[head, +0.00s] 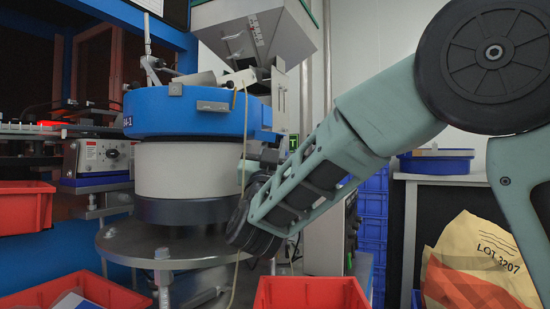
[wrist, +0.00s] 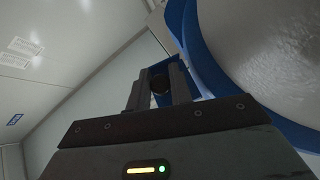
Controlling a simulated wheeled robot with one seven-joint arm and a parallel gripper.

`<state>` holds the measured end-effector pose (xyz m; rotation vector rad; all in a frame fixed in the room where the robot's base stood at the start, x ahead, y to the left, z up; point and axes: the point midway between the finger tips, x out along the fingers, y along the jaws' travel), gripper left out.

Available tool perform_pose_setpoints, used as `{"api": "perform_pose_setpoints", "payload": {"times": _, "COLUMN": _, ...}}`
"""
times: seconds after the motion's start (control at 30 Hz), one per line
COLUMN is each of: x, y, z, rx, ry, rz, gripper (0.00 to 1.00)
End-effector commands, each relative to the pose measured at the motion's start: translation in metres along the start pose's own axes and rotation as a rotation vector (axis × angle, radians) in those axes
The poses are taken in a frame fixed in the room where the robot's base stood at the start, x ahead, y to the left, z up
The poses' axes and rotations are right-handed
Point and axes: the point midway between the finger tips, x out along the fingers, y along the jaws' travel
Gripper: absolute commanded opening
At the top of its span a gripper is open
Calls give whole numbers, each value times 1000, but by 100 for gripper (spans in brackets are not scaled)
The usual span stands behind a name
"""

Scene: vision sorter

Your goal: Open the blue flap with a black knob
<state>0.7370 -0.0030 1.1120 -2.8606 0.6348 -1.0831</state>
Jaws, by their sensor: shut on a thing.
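In the wrist view, my gripper (wrist: 158,78) has its two fingers on either side of a round black knob (wrist: 160,88) and is shut on it. The knob sits in front of a small blue flap (wrist: 157,70), which shows between and just past the fingers. The flap is beside the blue rim of the round bowl. How far the flap stands open cannot be told. In the head view, my arm reaches down to the left toward the bowl feeder's right side. My fingers, the knob and the flap cannot be made out there.
The blue bowl feeder (head: 170,112) stands left of my arm, on a round metal table (head: 125,240). A grey hopper (head: 262,38) hangs above. Red bins (head: 312,292) stand low in front. Stacked blue crates (head: 373,225) and a side table (head: 440,178) are at the right.

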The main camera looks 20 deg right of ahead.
Motion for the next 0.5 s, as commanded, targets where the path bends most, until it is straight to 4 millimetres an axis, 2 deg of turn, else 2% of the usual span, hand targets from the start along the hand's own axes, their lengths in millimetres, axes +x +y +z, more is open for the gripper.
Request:
{"api": "perform_pose_setpoints", "payload": {"times": 0.43, "x": 0, "y": 0, "z": 0, "rx": 6, "ry": 2, "rz": 7, "gripper": 0}}
{"api": "perform_pose_setpoints", "payload": {"times": 0.47, "x": 0, "y": 0, "z": 0, "rx": 6, "ry": 2, "rz": 7, "gripper": 24}}
{"api": "perform_pose_setpoints", "payload": {"times": 0.5, "x": 0, "y": 0, "z": 0, "rx": 6, "ry": 2, "rz": 7, "gripper": 35}}
